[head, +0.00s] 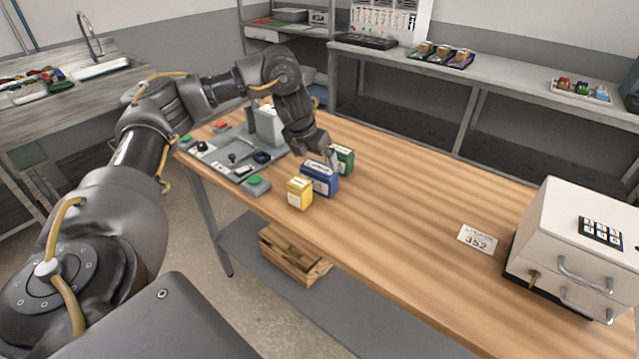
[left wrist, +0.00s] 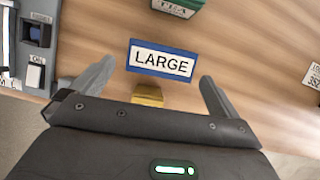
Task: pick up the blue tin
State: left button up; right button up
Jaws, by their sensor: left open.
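The blue tin (head: 319,180) stands upright on the wooden table between a yellow tin (head: 299,193) and a green tin (head: 344,160). In the left wrist view the blue tin (left wrist: 161,60) shows its top label reading LARGE, just ahead of the fingers. My left gripper (head: 331,154) is above the tins, close over the blue one. In the left wrist view the left gripper (left wrist: 155,82) has its fingers spread wide with nothing between them at their tips. The yellow tin (left wrist: 147,95) shows nearer the palm, partly hidden by it. My right gripper is not in view.
A grey control panel (head: 225,165) with buttons lies left of the tins. A white card (head: 481,239) and a white drawer cabinet (head: 575,240) are at the table's right. The table between tins and card is clear. A wooden crate (head: 292,262) sits on the lower shelf.

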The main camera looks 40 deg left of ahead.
aim_at(319, 168)
pick_arm(q)
jog(key=shift+w+f, duration=0.25)
jog(key=shift+f, duration=0.1)
jog(key=shift+d+f, duration=0.1)
jog(key=shift+f, duration=0.3)
jog(key=x, duration=0.4)
jog(key=shift+w+f, duration=0.1)
jog(key=shift+f, duration=0.05)
jog(key=c, duration=0.7)
jog(key=shift+c, duration=0.2)
